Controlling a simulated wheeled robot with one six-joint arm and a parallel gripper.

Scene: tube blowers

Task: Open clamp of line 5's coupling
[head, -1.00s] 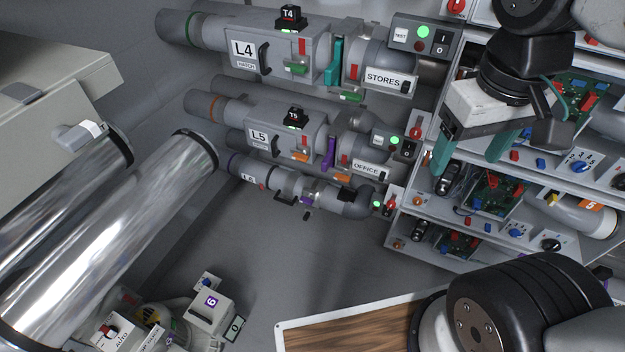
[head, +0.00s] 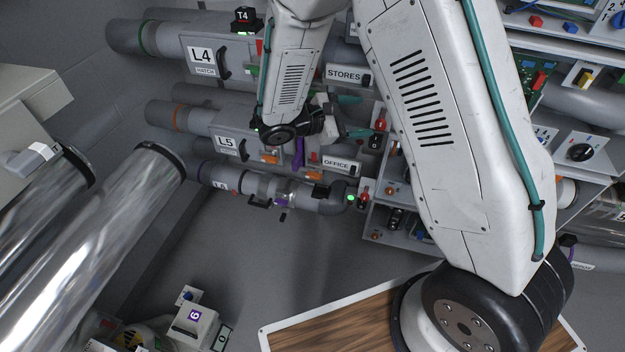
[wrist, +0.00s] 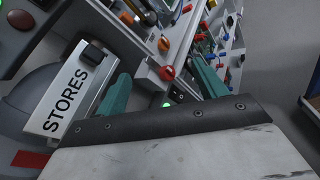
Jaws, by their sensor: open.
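Line 5's grey box with the L5 label (head: 228,144) is on the left wall in the head view. To its right, a purple upright piece (head: 299,153) stands at the coupling, with an orange tab (head: 314,158) beside it. I cannot tell how the clamp is set, and my arm hides the pipe just above it. My gripper (head: 358,116) is open and empty, its teal fingers apart and pointing right, in front of and right of the coupling in the picture. The fingers also show in the wrist view (wrist: 160,84); the coupling does not.
Line 4's STORES plate (head: 346,74) is just above the gripper and shows close by in the wrist view (wrist: 72,98). The OFFICE plate (head: 340,165) is below. Shelves with switches (head: 580,150) stand right. Line 6's pipe (head: 262,188) runs below L5.

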